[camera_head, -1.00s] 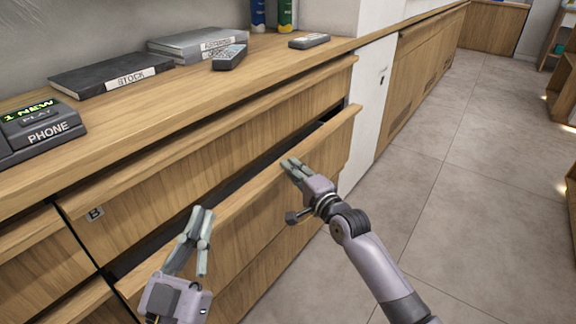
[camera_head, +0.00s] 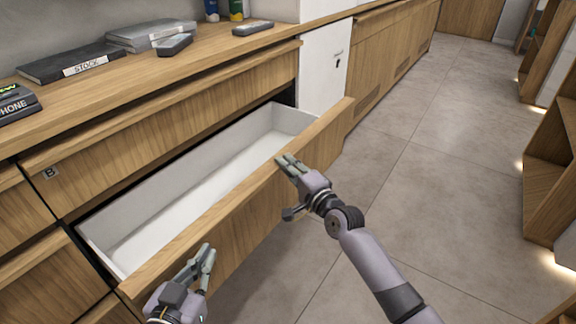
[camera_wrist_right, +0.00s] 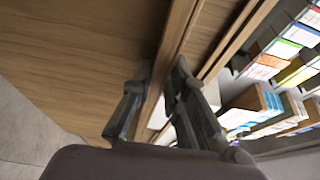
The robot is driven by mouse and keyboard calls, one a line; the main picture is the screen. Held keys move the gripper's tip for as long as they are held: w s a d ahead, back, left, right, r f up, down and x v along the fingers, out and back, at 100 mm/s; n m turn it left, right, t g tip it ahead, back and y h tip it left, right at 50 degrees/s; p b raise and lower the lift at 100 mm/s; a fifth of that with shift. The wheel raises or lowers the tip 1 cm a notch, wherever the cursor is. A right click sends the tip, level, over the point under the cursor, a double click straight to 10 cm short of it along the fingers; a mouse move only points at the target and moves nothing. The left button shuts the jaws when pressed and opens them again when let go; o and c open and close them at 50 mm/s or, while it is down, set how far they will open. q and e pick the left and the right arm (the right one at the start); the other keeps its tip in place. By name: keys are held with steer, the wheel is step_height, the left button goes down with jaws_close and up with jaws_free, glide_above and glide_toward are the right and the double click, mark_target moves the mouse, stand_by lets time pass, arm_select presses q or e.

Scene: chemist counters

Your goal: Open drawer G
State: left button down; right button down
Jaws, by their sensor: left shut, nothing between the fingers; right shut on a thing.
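A wide wooden drawer (camera_head: 240,222) stands pulled out below the drawer marked B (camera_head: 130,150). Its white inside (camera_head: 190,190) looks empty. No letter G is readable on its front. My right gripper (camera_head: 289,163) is shut on the top edge of the drawer front, towards its far end. In the right wrist view, its fingers (camera_wrist_right: 160,88) sit on both sides of the wooden edge. My left gripper (camera_head: 207,258) is shut and empty at the near end of the front, by its top edge. I cannot tell whether it touches the wood.
The counter (camera_head: 230,82) holds a STOCK binder (camera_head: 85,63), a grey binder (camera_head: 150,35), handsets and a PHONE device (camera_head: 15,103). A white locked door (camera_head: 322,70) stands beyond the drawers. Open tiled floor (camera_head: 430,170) lies to the right, bordered by wooden shelves (camera_head: 550,170).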

steer(key=shift+s+d+f, duration=0.1)
steer(key=shift+s, duration=0.05)
steer(key=c, duration=1.6)
jaws_free()
steer(key=shift+o, duration=0.2)
steer(key=v, duration=1.2)
